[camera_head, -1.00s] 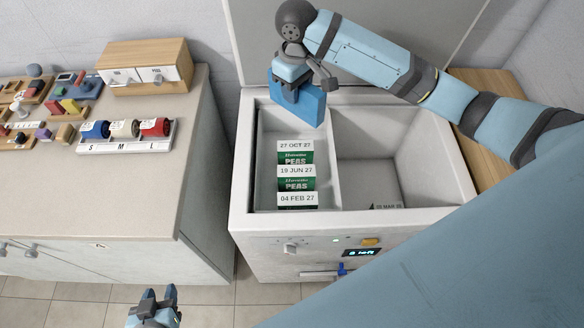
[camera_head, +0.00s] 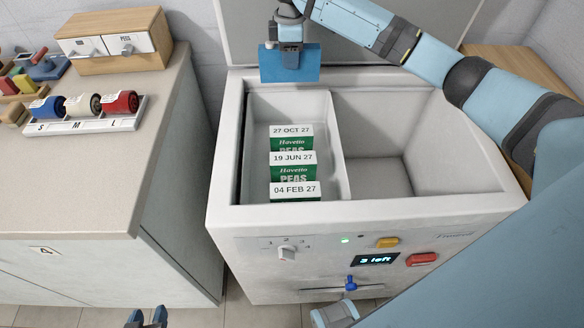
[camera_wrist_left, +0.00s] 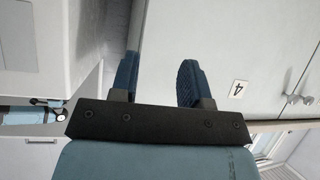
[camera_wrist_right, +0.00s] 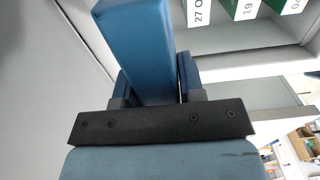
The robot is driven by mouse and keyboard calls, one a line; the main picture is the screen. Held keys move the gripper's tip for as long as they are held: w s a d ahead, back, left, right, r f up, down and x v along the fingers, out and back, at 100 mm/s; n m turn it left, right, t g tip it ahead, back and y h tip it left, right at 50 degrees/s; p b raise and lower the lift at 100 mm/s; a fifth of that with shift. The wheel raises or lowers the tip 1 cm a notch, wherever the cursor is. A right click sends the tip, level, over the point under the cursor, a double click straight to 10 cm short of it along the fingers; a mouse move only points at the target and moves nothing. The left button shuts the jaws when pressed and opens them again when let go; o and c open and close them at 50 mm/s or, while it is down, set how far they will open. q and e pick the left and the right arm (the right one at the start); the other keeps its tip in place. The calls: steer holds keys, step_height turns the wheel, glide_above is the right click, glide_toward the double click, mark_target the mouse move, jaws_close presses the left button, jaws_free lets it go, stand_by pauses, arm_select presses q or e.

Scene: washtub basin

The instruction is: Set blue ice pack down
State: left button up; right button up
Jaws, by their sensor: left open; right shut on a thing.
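The blue ice pack (camera_head: 289,66) is a flat blue block held upright in my right gripper (camera_head: 288,44), above the back rim of the left compartment of the white freezer chest (camera_head: 365,216). In the right wrist view the ice pack (camera_wrist_right: 135,45) sits between the two fingers of the right gripper (camera_wrist_right: 152,82). My left gripper (camera_head: 147,318) is low at the bottom edge of the head view, in front of the cabinet and away from the chest. In the left wrist view the left gripper (camera_wrist_left: 158,78) has its fingers apart with nothing between them.
Several green PEAS boxes (camera_head: 292,172) with date labels stand in a row in the left compartment. The right compartment (camera_head: 385,175) looks empty where visible. The raised lid (camera_head: 350,50) stands behind. A cabinet (camera_head: 90,190) at left carries a rack of rolls (camera_head: 85,112) and a wooden drawer box (camera_head: 115,40).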

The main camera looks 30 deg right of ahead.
arm_select(q)
steer(key=b, duration=0.3)
steer(key=shift+w+d+f+t+b, duration=0.15)
steer(key=shift+d+f+t+b, duration=0.15)
steer(key=shift+d+b, duration=0.05)
arm_select(e)
step_height(320, 180, down, 20)
arm_select(q)
steer(key=shift+r, duration=0.1)
arm_select(e)
steer(key=shift+f, duration=0.1)
steer(key=shift+f, duration=0.1)
steer(key=shift+f+p, duration=0.3)
steer(key=shift+p, duration=0.05)
steer(key=o, duration=1.1)
arm_select(q)
steer(key=shift+a, duration=0.15)
arm_select(e)
steer(key=shift+o, duration=0.2)
